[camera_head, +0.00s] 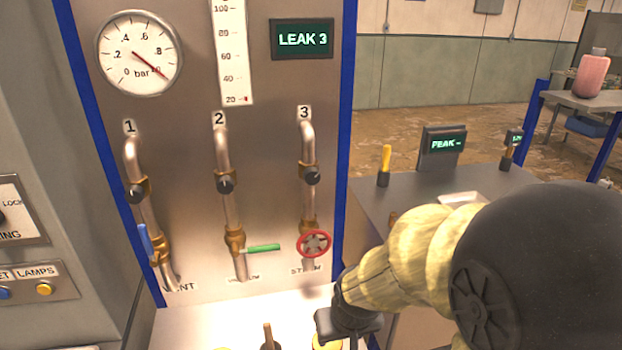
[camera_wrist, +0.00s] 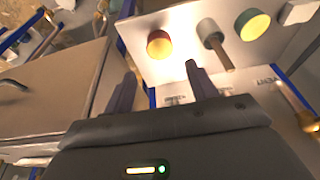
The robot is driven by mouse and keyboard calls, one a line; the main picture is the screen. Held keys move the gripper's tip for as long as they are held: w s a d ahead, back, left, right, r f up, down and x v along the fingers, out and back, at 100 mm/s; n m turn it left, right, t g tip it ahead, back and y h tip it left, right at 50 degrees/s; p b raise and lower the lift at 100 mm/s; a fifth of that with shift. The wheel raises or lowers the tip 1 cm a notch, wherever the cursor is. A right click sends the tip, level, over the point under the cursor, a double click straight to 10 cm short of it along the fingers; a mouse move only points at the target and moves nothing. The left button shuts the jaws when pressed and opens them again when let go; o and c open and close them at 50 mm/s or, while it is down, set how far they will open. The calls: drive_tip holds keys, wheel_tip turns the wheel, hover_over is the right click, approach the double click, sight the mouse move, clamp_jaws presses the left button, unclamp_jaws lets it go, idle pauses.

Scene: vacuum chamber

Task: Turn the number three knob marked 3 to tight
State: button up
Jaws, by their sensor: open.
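The number three knob (camera_head: 312,176) is small, round and black. It sits on the third pipe (camera_head: 308,145), below the label 3 (camera_head: 304,112), on the upright metal panel. Its setting is too small to read. My gripper (camera_wrist: 160,82) is open, its two dark fingers apart with nothing held between them. In the head view my gripper (camera_head: 350,334) is at the bottom middle, well below the knob and a little to its right, apart from it. Its fingertips are cut off there. The knob is not recognisable in the wrist view.
A red handwheel (camera_head: 314,244) sits below the knob on the third pipe. A green lever (camera_head: 262,248) sticks out from pipe 2. A display (camera_head: 302,39) reads LEAK 3. A white surface (camera_wrist: 180,68) with round lamps and a peg lies beyond my fingers. A grey bench (camera_head: 400,185) stands right.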

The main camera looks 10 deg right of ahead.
drive_tip(key=w+r+m+t+b, duration=0.1)
drive_tip(key=w+r+t+b, duration=0.2)
drive_tip(key=w+r+t, duration=0.5)
wheel_tip(320, 180, up, 12)
drive_tip(key=w+a+m+t+h+b, duration=0.1)
drive_tip(key=t+b, duration=0.1)
drive_tip(key=t, duration=0.4)
drive_tip(key=shift+t, duration=0.3)
drive_tip(key=shift+w+a, duration=0.1)
drive_tip(key=p, duration=0.6)
approach(312, 178)
drive_tip(key=w+p, duration=0.1)
drive_tip(key=w, duration=0.2)
drive_tip(key=w+p, duration=0.1)
drive_tip(key=w, duration=0.3)
drive_tip(key=w+p, duration=0.1)
drive_tip(key=w, duration=0.2)
drive_tip(key=shift+w+d+p, duration=0.15)
drive_tip(key=shift+d+p, duration=0.2)
